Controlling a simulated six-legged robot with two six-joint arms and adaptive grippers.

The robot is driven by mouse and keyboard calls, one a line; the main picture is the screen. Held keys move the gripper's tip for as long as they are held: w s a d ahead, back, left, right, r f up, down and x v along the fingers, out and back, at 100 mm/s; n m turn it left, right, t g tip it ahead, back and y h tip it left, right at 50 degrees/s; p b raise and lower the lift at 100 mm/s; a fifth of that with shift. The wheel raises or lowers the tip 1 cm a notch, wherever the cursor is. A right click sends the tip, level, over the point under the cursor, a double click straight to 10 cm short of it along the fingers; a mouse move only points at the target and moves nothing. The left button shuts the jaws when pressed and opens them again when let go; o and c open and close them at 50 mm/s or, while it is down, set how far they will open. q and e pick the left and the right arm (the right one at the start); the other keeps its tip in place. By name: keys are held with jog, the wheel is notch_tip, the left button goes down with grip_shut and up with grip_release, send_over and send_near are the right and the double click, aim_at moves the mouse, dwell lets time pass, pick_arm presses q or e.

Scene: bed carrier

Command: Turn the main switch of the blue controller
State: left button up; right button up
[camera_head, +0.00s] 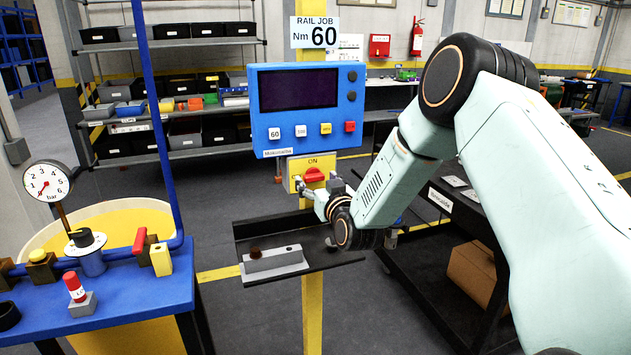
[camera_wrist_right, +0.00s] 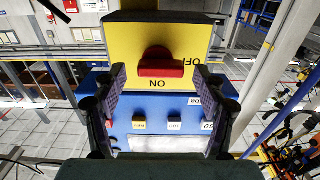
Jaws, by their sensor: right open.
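The blue controller (camera_head: 300,105) hangs on a yellow post with a dark screen and a row of small buttons. Below it is a yellow switch box (camera_head: 313,162) marked ON at the top, with a red main switch (camera_head: 314,175). In the right wrist view the picture is upside down: the red switch (camera_wrist_right: 158,62) lies crosswise on the yellow face, between the ON and OFF labels. My right gripper (camera_head: 322,193) is open just in front of the box. Its two fingers (camera_wrist_right: 158,75) stand either side of the switch, apart from it. My left gripper is not in view.
A dark tray (camera_head: 330,262) with a grey block (camera_head: 275,262) is fixed to the post below the switch. A blue bench (camera_head: 120,295) with a gauge and pipes stands at left. A dark table (camera_head: 440,265) stands right, partly behind my arm.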

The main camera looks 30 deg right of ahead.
jog(key=shift+w+r, duration=0.15)
jog(key=shift+w, duration=0.15)
jog(key=shift+w, duration=0.1)
jog(key=shift+c, duration=0.5)
jog(key=c, duration=1.1)
